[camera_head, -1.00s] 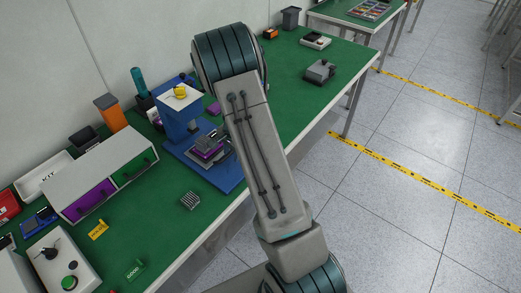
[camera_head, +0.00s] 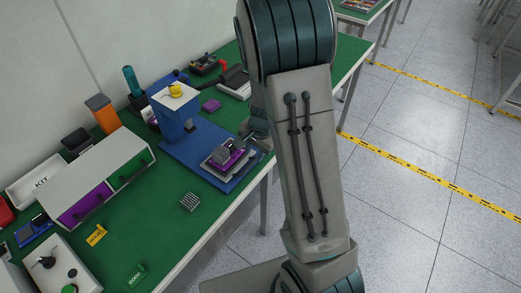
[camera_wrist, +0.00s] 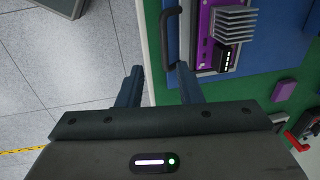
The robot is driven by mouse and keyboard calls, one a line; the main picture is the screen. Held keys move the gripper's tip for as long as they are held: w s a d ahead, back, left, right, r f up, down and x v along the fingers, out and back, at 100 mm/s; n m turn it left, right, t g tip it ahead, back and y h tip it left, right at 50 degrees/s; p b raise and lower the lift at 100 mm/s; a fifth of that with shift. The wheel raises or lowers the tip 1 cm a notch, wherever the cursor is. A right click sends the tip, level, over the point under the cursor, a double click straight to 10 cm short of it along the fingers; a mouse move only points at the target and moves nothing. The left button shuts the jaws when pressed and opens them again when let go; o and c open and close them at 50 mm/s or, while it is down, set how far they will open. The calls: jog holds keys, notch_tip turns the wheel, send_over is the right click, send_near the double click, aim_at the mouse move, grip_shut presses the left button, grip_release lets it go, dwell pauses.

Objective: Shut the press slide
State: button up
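The blue press (camera_head: 172,118) stands on the green bench, with a yellow knob on its white top. Its slide (camera_head: 240,165) is out in front of the column, near the bench's front edge. A purple fixture with a finned metal block (camera_head: 223,154) sits on it. In the wrist view the slide's purple fixture (camera_wrist: 203,48) and black bar handle (camera_wrist: 168,38) show at the top. My gripper (camera_wrist: 159,70) is open and empty at the bench edge. Its right fingertip is close to the handle's lower end; I cannot tell if they touch.
A white drawer unit (camera_head: 98,165) stands left of the press. A loose finned block (camera_head: 190,201) lies on the bench in front. A purple block (camera_head: 211,105) lies behind the slide. Free floor (camera_head: 395,215) lies right of the bench.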

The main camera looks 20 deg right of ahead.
notch_tip(320, 180, up, 7)
jog(key=s, duration=0.1)
jog(key=s+a+r+n+b, duration=0.1)
jog(key=s+r+n+b, duration=0.2)
jog(key=s, duration=0.6)
jog(key=shift+s+a+r+n, duration=0.4)
jog(key=shift+r+n, duration=0.75)
jog(key=shift+n, duration=0.35)
jog(key=m+b, duration=0.6)
jog(key=b, duration=0.3)
send_over(250, 166)
jog(key=s+d, duration=0.2)
notch_tip(250, 166, down, 6)
jog(key=f, duration=0.4)
jog(key=w+a+f, duration=0.1)
jog(key=f, duration=0.4)
jog(key=w+a+f, duration=0.1)
jog(key=f, duration=0.3)
jog(key=shift+f, duration=0.25)
